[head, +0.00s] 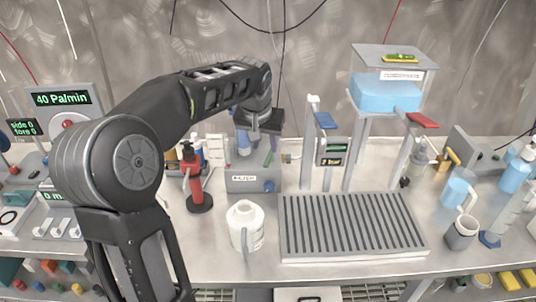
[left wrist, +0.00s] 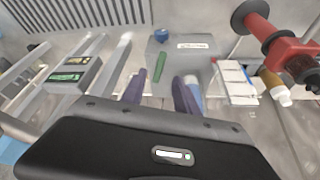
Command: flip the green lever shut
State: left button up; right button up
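The green lever (head: 268,158) is a thin stick on the grey labelled box (head: 240,184) at the middle of the bench. In the left wrist view the lever (left wrist: 160,67) shows near the box (left wrist: 202,58), in the gap between the fingertips. My left gripper (head: 254,146) is above the box, pointing down, with its purple fingers apart. In the left wrist view the gripper (left wrist: 158,92) is open, and I see nothing clamped in it. Whether a finger touches the lever I cannot tell. My right gripper is not in view.
A red pump-like stand (head: 199,182) and a white jug (head: 245,226) stand left and in front of the box. A slatted grey rack (head: 352,222) lies to the right. A post frame carries a blue block (head: 385,95), with a red lever (head: 422,120) beside it.

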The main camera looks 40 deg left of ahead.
aim_at(268, 159)
pick_arm(q)
jog(key=x, duration=0.7)
jog(key=shift+p, duration=0.35)
grip_shut()
dwell(1.1)
